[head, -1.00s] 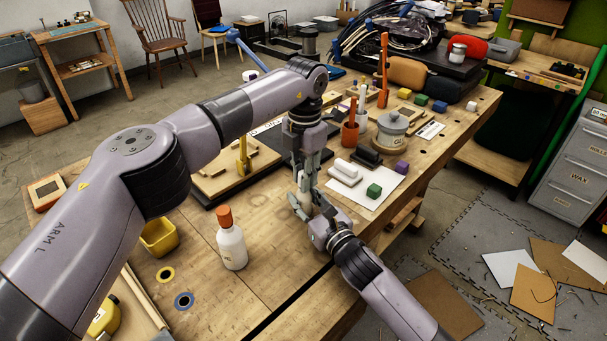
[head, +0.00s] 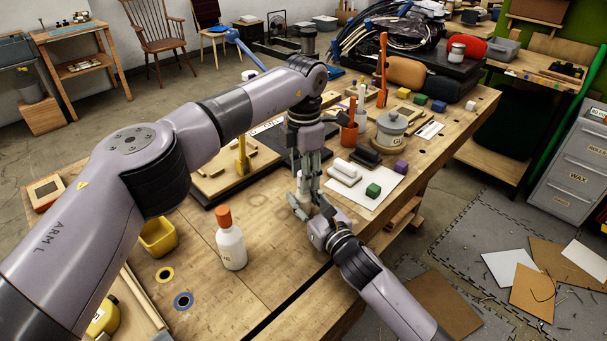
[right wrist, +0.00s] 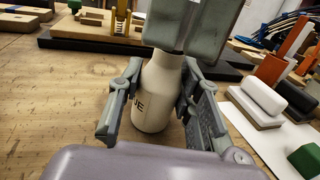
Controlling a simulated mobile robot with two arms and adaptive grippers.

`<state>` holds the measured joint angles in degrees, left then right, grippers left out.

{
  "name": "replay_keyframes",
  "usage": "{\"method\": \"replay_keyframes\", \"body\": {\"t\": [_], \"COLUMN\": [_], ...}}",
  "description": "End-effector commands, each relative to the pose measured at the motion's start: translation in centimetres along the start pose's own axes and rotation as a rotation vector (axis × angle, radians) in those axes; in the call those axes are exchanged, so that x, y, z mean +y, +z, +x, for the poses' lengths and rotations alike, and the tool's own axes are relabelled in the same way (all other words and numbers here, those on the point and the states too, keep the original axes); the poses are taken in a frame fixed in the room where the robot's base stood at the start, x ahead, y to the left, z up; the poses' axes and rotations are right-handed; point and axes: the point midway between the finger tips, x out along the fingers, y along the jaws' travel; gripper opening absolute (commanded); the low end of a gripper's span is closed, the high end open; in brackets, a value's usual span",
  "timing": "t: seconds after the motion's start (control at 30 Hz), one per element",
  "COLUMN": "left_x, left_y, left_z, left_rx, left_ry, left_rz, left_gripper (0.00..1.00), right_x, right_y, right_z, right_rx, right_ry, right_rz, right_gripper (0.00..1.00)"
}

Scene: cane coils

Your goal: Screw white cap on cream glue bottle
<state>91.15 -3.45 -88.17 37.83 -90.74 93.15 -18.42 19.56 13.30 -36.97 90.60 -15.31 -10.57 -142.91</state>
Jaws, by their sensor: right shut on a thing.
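The cream glue bottle (right wrist: 152,100) stands upright in the right wrist view, with part of its dark lettering showing. My right gripper (right wrist: 160,85) is shut on its body, one finger on each side. In the head view the bottle is mostly hidden between the grippers. My left gripper (head: 306,178) points down from above, and its grey finger pads (right wrist: 187,28) cover the bottle's top in the right wrist view. I cannot see the white cap; the pads hide the bottle mouth and whatever is between them.
A white bottle with an orange cap (head: 231,243) stands on the workbench to the left. A yellow bin (head: 158,238) and two tape rings are near it. White paper with a green cube (head: 373,190) and a white block lies to the right, close to the grippers.

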Motion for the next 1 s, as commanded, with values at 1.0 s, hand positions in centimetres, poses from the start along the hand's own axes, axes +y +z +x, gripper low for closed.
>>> {"method": "replay_keyframes", "body": {"t": [1.0], "left_x": [-0.1], "left_y": [0.1], "left_z": [-6.6], "left_rx": [0.001], "left_ry": [0.006], "left_rz": [-0.422], "left_gripper": [0.39], "right_x": [0.0], "right_y": [-0.2], "right_z": [0.0], "right_rx": [0.005], "right_ry": [0.000], "right_rz": [0.001], "right_gripper": [0.00]}}
